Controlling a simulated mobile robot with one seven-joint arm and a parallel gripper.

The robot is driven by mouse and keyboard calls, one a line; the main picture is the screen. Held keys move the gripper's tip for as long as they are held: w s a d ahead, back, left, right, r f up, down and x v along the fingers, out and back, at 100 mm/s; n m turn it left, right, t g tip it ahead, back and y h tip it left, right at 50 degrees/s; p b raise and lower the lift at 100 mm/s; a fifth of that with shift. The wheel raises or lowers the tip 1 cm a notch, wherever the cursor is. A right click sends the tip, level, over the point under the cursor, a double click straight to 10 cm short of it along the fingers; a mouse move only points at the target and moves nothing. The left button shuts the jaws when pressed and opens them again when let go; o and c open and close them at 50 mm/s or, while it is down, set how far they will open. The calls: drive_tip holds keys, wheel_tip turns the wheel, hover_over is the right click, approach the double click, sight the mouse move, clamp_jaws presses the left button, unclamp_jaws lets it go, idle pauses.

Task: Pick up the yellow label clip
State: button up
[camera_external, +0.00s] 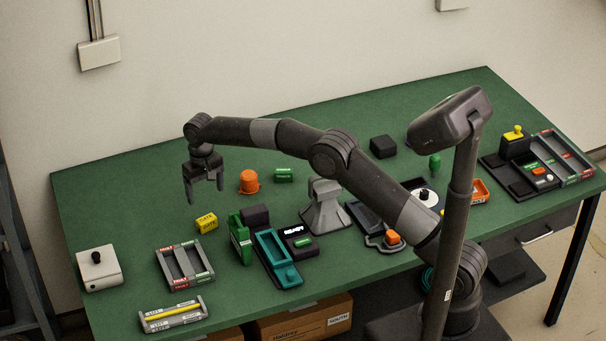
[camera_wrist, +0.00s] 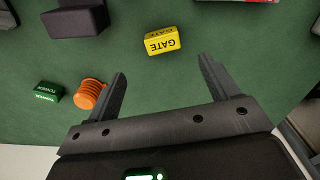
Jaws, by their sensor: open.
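The yellow label clip (camera_external: 206,222) is a small block with dark "GATE" lettering, lying on the green table left of centre. In the wrist view the clip (camera_wrist: 162,40) lies beyond the fingertips, roughly centred between them and apart from both. My gripper (camera_external: 204,193) is open and empty, pointing down above the table. In the external view it appears just behind the clip. Both fingers also show in the wrist view, with a clear gap (camera_wrist: 163,68) between them. No part of the clip is hidden.
An orange ribbed knob (camera_external: 249,182) and a green "TOWER" block (camera_external: 284,175) stand to the right. A grey slotted tray (camera_external: 202,262) lies in front of the clip. A green upright piece (camera_external: 240,240) and a dark block (camera_external: 255,215) stand right of it. Table around the clip is bare.

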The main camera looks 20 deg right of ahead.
hover_over(206, 218)
drive_tip(key=f, duration=0.5)
drive_tip(key=shift+s+f, duration=0.3)
drive_tip(key=shift+s, duration=0.1)
drive_tip(key=shift+w+f, duration=0.2)
drive_tip(key=shift+f, duration=1.35)
drive_tip(key=shift+w+f, duration=0.15)
drive_tip(key=shift+f, duration=1.35)
drive_tip(key=shift+c, duration=0.2)
drive_tip(key=c, duration=1)
drive_tip(key=shift+r, duration=0.15)
